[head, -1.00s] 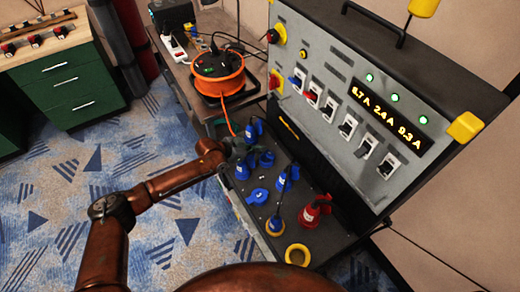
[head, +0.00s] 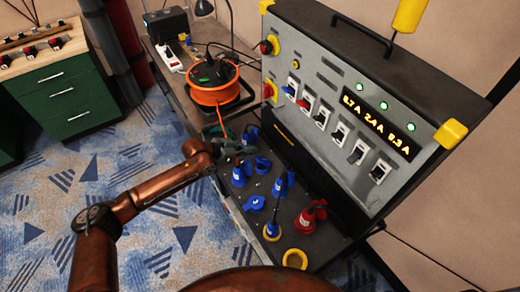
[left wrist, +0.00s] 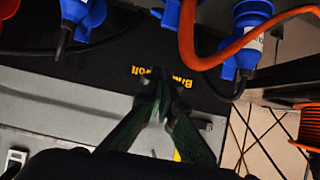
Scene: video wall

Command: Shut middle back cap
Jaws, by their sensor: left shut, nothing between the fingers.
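The distribution box (head: 345,120) has a dark lower deck with two rows of sockets. In its back row, a blue cap (head: 262,164) sits between a plugged blue connector (head: 251,136) and another blue plug (head: 283,184). I cannot tell clearly whether this cap is open. My left gripper (head: 224,138) is at the deck's far left end, beside the first plug, apart from the middle cap. In the left wrist view its green fingers (left wrist: 160,98) are closed with nothing between them, and blue connectors (left wrist: 250,14) show along the top. My right gripper is out of view.
Front-row blue caps (head: 255,202), a red plug (head: 312,214) and a yellow ring (head: 295,257) fill the deck. An orange cable reel (head: 217,82) stands on the bench behind. An orange cable (left wrist: 220,45) crosses near the left gripper.

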